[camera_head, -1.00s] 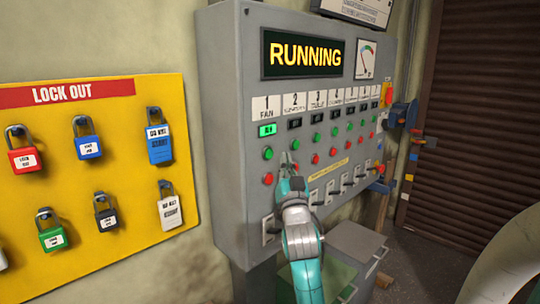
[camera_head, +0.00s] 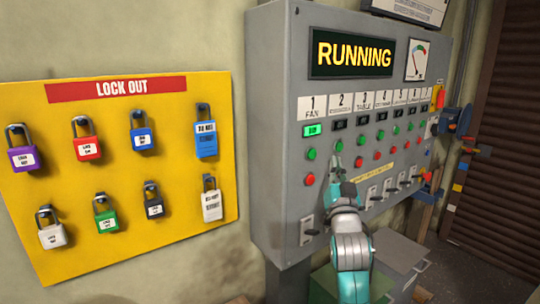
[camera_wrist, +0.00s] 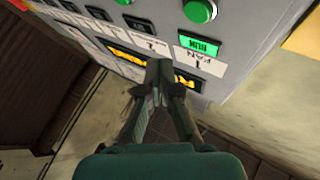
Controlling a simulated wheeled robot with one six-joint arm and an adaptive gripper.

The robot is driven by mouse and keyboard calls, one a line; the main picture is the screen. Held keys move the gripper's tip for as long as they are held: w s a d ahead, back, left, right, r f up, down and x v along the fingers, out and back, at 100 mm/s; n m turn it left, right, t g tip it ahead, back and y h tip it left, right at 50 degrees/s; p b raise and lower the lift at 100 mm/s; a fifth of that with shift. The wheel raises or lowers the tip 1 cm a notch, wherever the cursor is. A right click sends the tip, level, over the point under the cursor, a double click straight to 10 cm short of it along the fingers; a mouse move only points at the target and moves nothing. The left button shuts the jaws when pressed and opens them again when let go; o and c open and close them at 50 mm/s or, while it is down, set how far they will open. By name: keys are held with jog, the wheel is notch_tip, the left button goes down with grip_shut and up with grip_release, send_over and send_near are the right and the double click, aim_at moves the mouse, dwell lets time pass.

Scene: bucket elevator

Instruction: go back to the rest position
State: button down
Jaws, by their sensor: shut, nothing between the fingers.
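My gripper (camera_head: 336,166) is in front of the grey control panel (camera_head: 275,120), by the green and red buttons under the columns marked 1 and 2. In the wrist view my gripper (camera_wrist: 158,95) is shut with nothing between its fingers. The panel looks upside down there, with the lit green RUN lamp (camera_wrist: 198,44) and the label "1 FAN" (camera_wrist: 202,62) beside the fingers. I cannot tell whether the fingertips touch the panel. The display (camera_head: 352,55) reads RUNNING.
A yellow LOCK OUT board (camera_head: 70,185) with several padlocks hangs on the wall at left. A row of switches (camera_head: 390,187) runs along the panel's lower part. Grey and green boxes (camera_head: 400,255) stand below it. A brown shutter (camera_head: 505,150) is at right.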

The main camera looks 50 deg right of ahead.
jog(key=w+a+f+n+t+y, duration=0.2)
jog(key=a+f+n+t+y, duration=0.3)
jog(key=a+f, duration=1.1)
jog(key=s+a+f+n+g+y, duration=0.1)
jog(key=s+a+f+y, duration=0.2)
jog(key=a+f, duration=0.35)
jog(key=s+a+f+n+g+y, duration=0.1)
jog(key=s+a+f+y, duration=0.15)
jog(key=a+f, duration=0.35)
jog(key=s+a+f+n+g+y, duration=0.1)
jog(key=s+a+f+n+y, duration=0.3)
jog(key=s+a+f, duration=0.55)
jog(key=s+a+n+g+y, duration=0.1)
jog(key=s+a+y, duration=0.1)
jog(key=s, duration=0.6)
jog(key=s+a+g+y, duration=0.1)
jog(key=s+a+y, duration=0.1)
jog(key=s, duration=0.5)
jog(key=shift+s+a+r+n, duration=0.35)
jog(key=shift+a+r+n, duration=0.05)
jog(key=shift+a, duration=0.5)
jog(key=shift+a, duration=0.1)
